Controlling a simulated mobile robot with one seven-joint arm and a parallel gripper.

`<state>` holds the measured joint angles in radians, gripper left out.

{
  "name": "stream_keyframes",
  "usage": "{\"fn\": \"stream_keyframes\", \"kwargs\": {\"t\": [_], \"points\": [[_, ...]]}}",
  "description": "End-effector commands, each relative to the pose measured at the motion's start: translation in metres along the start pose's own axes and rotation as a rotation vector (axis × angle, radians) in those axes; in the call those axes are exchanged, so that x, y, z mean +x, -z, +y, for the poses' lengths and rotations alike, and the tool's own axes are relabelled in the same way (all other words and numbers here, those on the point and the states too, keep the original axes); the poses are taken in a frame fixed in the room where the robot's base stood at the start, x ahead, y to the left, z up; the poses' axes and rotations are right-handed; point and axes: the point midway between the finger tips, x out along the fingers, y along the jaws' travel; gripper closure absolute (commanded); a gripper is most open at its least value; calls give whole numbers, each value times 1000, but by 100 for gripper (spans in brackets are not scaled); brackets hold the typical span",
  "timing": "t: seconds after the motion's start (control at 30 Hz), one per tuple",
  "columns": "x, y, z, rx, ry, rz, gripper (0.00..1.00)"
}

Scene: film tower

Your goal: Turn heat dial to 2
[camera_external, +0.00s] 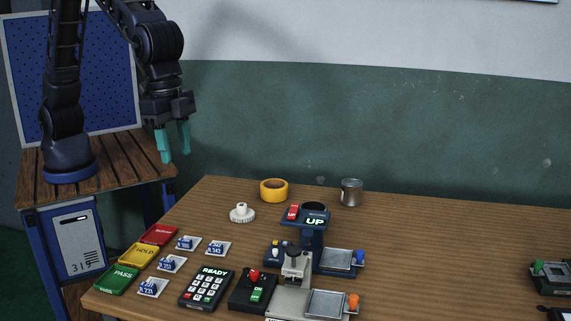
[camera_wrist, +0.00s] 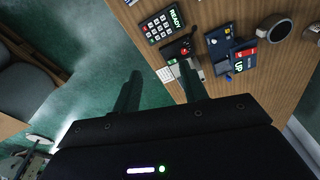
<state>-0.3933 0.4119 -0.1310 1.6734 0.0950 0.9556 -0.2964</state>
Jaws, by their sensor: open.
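My gripper (camera_external: 175,157) is open and empty, raised at the upper left, in the air beyond the table's left end. In the wrist view its two fingers (camera_wrist: 160,86) stand apart with nothing between them. No dial marked for heat can be read in either view. A white round knob-like piece (camera_external: 242,214) lies on the table at the back left. A small press-like device with a dark knob (camera_external: 293,252) stands near the front middle; its markings are too small to read. My gripper is well away from both.
A post reading UP (camera_external: 314,221), a keypad reading READY (camera_external: 206,289), a black box with a red knob (camera_external: 253,290), yellow tape (camera_external: 273,190) and a metal can (camera_external: 351,192) stand on the wooden table (camera_external: 450,250). Coloured cards (camera_external: 138,256) lie left. The table's right middle is clear.

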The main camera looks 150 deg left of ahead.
Motion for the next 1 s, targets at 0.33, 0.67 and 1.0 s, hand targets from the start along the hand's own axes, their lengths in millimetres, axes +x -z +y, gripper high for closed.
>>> {"fn": "stream_keyframes", "kwargs": {"t": [0.33, 0.67, 1.0], "points": [[109, 75, -36, -117, -5, -63, 57], [188, 112, -67, -202, -14, -101, 57], [216, 114, -71, -212, -14, -106, 57]]}}
